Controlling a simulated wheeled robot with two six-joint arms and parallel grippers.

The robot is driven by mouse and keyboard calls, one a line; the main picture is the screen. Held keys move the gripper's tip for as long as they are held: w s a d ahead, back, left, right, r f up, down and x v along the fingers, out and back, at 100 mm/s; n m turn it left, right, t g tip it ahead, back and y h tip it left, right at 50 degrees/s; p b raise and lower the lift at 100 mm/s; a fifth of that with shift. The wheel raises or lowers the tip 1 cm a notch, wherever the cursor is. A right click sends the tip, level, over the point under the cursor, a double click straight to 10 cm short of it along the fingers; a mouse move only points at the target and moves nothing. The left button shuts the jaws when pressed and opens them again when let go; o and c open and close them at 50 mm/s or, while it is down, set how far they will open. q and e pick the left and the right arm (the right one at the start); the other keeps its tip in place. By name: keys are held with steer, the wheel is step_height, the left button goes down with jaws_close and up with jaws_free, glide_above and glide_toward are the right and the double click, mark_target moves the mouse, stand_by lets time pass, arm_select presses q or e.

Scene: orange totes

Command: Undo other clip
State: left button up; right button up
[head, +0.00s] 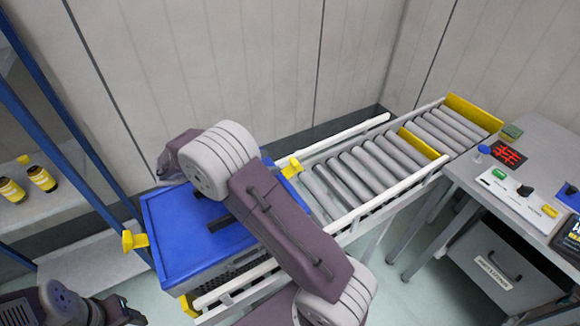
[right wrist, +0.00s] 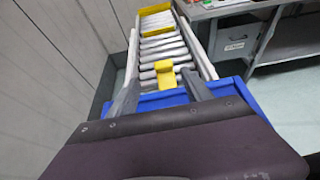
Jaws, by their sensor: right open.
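A tote with a blue lid (head: 165,235) sits on the near end of the roller conveyor. A yellow clip (head: 134,241) sticks out at the lid's left edge. The other yellow clip (head: 292,168) stands at the lid's right edge, beside my right arm; it also shows in the right wrist view (right wrist: 165,78). My right gripper (head: 212,208) is over the lid, partly hidden by its own arm. In the right wrist view it is open (right wrist: 160,84), its fingers pointing toward that clip, with nothing held. My left gripper (head: 128,313) is low at the left, its jaws unclear.
The roller conveyor (head: 345,177) runs to the upper right with yellow stops (head: 420,143) and white side rails. A grey workbench (head: 545,145) with buttons and a drawer stands at the right. A blue-framed shelf (head: 62,115) with brown bottles (head: 41,179) is at the left. A panelled wall is behind.

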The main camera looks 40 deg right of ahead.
mark_target(294, 161)
steer(key=shift+s+d, duration=0.75)
steer(key=shift+d, duration=0.05)
steer(key=x, duration=0.3)
steer(key=w+x, duration=0.1)
steer(key=x, duration=0.1)
steer(key=shift+s+d+f, duration=0.1)
steer(key=shift+d+f, duration=0.15)
steer(key=shift+f, duration=0.05)
steer(key=x, duration=0.3)
steer(key=shift+s+r, duration=0.1)
steer(key=shift+s, duration=0.05)
arm_select(q)
steer(key=shift+s+d+r, duration=0.2)
steer(key=shift+s+d, duration=0.3)
steer(key=shift+s, duration=0.05)
arm_select(e)
steer(key=shift+a, duration=0.1)
